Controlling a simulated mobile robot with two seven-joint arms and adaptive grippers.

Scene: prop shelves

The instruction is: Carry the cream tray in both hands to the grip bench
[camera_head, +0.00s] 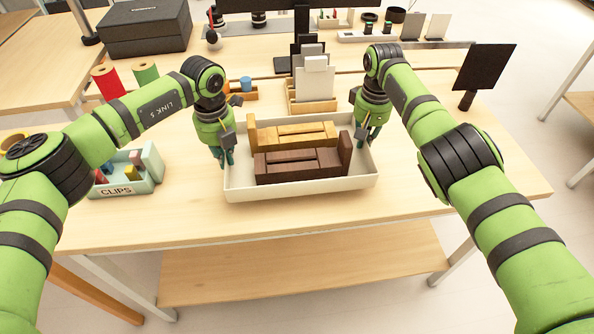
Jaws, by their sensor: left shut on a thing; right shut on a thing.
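The cream tray (301,188) is a shallow rectangular box at the middle of the light wooden table (180,217), near its front edge. It holds a yellow-tan wooden piece (290,134) at the back and a dark brown one (300,166) in front. My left gripper (226,160) is shut on the tray's left wall. My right gripper (367,145) is shut on the tray's right wall. The fingertips are partly hidden by the walls. I cannot tell whether the tray's underside touches the table.
A pale green CLIPS bin (128,180) stands left of the tray. A black panel (485,66) stands at the right. The table's front strip is clear.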

